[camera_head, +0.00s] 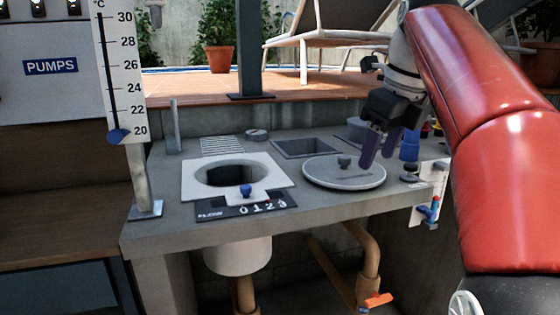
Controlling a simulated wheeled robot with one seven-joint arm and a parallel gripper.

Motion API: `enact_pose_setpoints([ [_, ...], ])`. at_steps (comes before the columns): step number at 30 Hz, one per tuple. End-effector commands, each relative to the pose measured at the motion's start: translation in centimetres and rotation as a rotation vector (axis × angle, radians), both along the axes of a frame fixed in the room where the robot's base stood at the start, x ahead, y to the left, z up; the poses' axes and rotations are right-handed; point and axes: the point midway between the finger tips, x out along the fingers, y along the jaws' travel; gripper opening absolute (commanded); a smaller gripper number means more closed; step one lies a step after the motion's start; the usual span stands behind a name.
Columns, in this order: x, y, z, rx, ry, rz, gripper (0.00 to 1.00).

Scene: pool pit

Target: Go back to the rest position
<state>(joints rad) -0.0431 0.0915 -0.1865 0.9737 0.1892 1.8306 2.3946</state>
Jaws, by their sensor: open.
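My gripper (379,149) hangs at the end of my red arm, on the right of the view. Its two dark fingers point down and are apart, with nothing seen between them. The fingertips are close to the round grey lid (330,177), over its right part. I cannot tell whether the fingertips touch the lid.
A square white frame with a round opening (228,175) is left of the lid. A thermometer post (121,90) stands at the left. A square recess (305,147) is behind the lid. Blue and dark fittings (410,146) stand right of my gripper. An orange-handled valve (376,301) is below.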

Motion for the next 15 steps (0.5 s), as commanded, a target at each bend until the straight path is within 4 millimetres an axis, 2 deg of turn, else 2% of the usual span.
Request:
enact_pose_setpoints([
  [8,-1.9,-0.2,-1.9,-0.076,-0.066,0.27,0.51],
  [11,-2.9,-0.2,-3.0,-0.121,-0.099,0.411,0.51],
  [15,-5.1,0.0,-5.7,-0.222,-0.16,0.688,0.51],
])
